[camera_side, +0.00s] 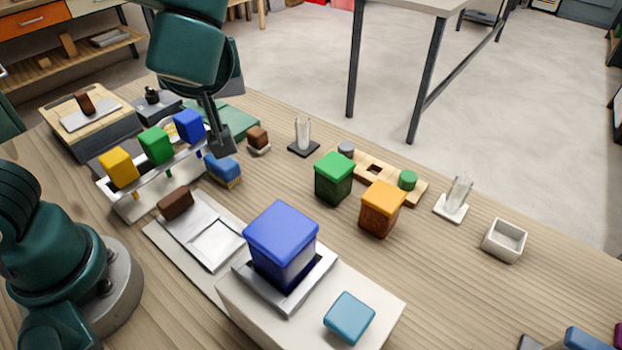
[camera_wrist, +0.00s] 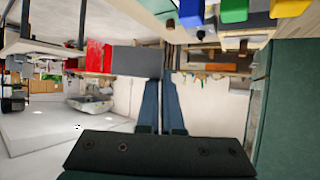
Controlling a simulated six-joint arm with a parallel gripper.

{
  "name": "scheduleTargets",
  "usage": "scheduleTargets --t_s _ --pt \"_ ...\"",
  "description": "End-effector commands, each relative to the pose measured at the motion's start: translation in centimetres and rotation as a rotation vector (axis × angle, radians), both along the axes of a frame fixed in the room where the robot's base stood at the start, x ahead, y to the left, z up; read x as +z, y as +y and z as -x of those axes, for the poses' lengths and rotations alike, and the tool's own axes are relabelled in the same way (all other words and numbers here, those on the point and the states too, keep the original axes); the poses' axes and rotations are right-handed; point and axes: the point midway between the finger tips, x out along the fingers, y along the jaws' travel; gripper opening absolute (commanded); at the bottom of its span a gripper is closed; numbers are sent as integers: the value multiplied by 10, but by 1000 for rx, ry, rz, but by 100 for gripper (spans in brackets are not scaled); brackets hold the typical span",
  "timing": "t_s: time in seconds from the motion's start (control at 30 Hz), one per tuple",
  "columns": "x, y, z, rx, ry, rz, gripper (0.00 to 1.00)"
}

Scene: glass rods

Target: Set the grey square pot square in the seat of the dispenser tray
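The grey square pot (camera_side: 505,240) is a small, pale, open-topped box standing upright on the table at the right. The dispenser looks to be the pale rack (camera_side: 125,208) at the left, carrying yellow, green and blue hoppers. I cannot tell for certain which part is its tray seat. A pale plate with a square recess (camera_side: 215,243) lies in front of the rack. My gripper (camera_side: 222,147) points down beside the blue hopper, far from the pot. In the wrist view its two fingers (camera_wrist: 162,85) lie close together with nothing seen between them. The pot is not recognisable there.
A large blue lidded box (camera_side: 283,240) sits in a tray on a white block. A blue-yellow block (camera_side: 222,169) lies just below my gripper. Green (camera_side: 334,178) and orange (camera_side: 381,208) boxes and a glass-rod holder (camera_side: 457,200) stand between rack and pot.

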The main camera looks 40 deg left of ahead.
Motion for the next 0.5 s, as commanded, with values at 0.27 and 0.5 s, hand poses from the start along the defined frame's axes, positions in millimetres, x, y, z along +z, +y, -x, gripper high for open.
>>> scheduleTargets --t_s 0.27,0.5 --pt "15 29 4 51 -8 5 0" --pt "36 42 5 -162 -11 4 0"
